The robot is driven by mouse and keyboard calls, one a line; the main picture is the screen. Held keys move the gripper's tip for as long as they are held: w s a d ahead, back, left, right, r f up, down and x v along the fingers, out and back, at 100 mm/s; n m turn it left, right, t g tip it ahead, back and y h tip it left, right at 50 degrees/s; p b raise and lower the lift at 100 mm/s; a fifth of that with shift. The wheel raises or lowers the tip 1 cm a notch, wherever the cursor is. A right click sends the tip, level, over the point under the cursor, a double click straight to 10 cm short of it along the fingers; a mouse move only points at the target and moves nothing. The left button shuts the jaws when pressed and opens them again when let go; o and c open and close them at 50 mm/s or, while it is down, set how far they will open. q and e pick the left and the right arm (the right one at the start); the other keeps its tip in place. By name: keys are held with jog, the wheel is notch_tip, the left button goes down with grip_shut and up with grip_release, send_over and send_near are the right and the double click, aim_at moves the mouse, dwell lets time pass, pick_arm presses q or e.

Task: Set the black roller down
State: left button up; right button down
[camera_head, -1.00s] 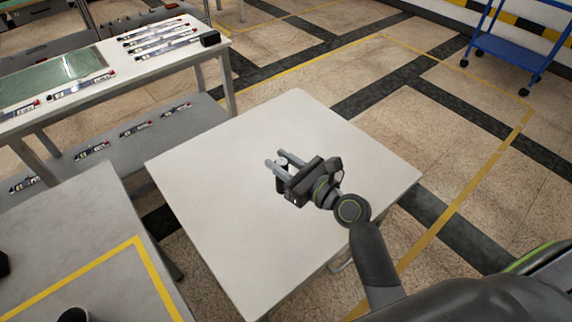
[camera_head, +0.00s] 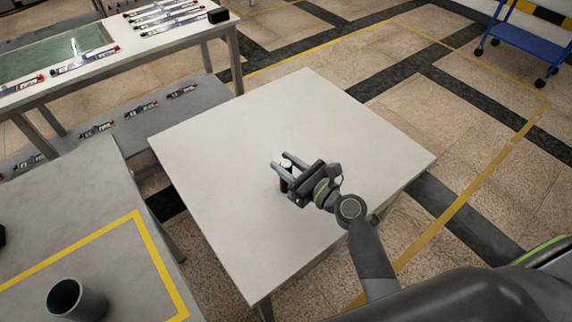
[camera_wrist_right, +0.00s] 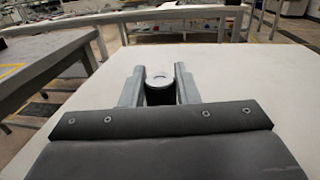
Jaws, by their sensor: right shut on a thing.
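The black roller (camera_head: 284,183) is an upright dark cylinder with a pale round top. It stands between the two fingers of my right gripper (camera_head: 280,162), over the middle of the white table (camera_head: 220,140). In the right wrist view, the roller (camera_wrist_right: 159,92) sits between both grey fingers of my right gripper (camera_wrist_right: 159,72), and its pale top faces up. The right gripper is shut on it. Its lower end is partly hidden, and I cannot tell whether it touches the tabletop. My left gripper is not in view.
The white tabletop around the roller is bare. A grey bench (camera_head: 60,215) with yellow tape and a dark open cup (camera_head: 76,299) stands at left. A white workbench (camera_head: 150,45) with several long tools is at back left, and a blue cart (camera_head: 525,38) at back right.

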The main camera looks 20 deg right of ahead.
jog(key=c, duration=1.6)
grip_release()
jog(key=shift+f, duration=0.15)
jog(key=o, duration=0.5)
jog(key=shift+r, duration=0.2)
jog(key=b+v, duration=0.1)
jog(key=v, duration=1.1)
jog(key=shift+b, duration=0.4)
